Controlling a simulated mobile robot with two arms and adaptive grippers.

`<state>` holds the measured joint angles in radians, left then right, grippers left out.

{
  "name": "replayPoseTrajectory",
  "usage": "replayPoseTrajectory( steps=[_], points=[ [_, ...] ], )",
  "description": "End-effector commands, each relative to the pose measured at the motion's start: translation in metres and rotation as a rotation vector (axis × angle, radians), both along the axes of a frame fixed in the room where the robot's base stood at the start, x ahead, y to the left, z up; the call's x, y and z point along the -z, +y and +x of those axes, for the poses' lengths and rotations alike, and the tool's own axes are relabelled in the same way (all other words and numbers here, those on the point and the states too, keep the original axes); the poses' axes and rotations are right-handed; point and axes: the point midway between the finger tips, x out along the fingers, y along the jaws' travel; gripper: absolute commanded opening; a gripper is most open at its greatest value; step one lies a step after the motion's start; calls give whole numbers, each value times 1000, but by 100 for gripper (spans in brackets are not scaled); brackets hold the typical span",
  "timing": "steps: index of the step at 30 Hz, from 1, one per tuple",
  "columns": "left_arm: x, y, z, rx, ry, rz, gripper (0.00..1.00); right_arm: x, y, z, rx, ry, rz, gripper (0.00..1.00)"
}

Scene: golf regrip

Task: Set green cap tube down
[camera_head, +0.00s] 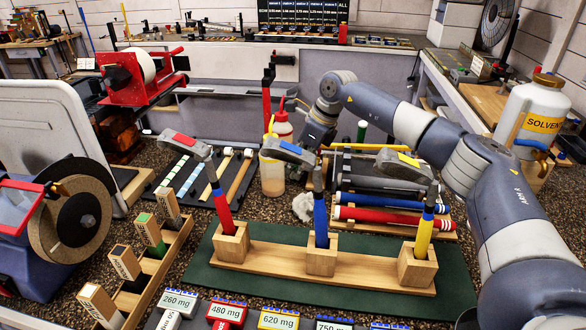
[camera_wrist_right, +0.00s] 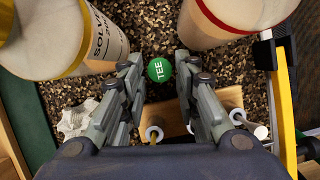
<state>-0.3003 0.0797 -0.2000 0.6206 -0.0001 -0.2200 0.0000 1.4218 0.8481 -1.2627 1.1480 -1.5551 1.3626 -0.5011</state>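A round green cap marked TEE (camera_wrist_right: 159,69) shows in the right wrist view, seen from above on what looks like an upright tube. My right gripper (camera_wrist_right: 159,66) is open, with one finger on each side of the cap and speckled bench showing in the gaps. In the head view my right gripper (camera_head: 314,140) points down behind the blue-handled club, and its fingertips are hidden. A green-topped piece (camera_head: 361,131) stands right of it; I cannot tell whether it is the same tube. My left gripper is out of view.
Two large pale containers (camera_wrist_right: 95,38) flank the cap in the right wrist view. A crumpled white rag (camera_wrist_right: 78,120) lies to the left. A wooden block (camera_wrist_right: 180,116) is below the cap. A wooden club stand (camera_head: 290,262) sits on the green mat in front.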

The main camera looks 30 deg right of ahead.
Motion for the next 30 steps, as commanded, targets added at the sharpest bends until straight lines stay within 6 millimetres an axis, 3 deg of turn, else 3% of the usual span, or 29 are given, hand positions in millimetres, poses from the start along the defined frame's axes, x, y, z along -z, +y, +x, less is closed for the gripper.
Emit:
replayPoseTrajectory(
  steps=[4, 11, 15, 16, 30],
  points=[
    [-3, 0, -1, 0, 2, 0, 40, 13, 4, 4, 0, 1, 0, 29],
    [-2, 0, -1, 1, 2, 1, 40, 15, 4, 4, -1, -1, -1, 29],
    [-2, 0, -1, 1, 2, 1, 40, 15, 4, 4, -1, -1, -1, 2],
    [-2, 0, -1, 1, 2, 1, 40, 15, 4, 4, -1, -1, -1, 0],
    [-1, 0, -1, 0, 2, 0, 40, 7, 4, 5, 0, -4, 0, 0]
  ],
)
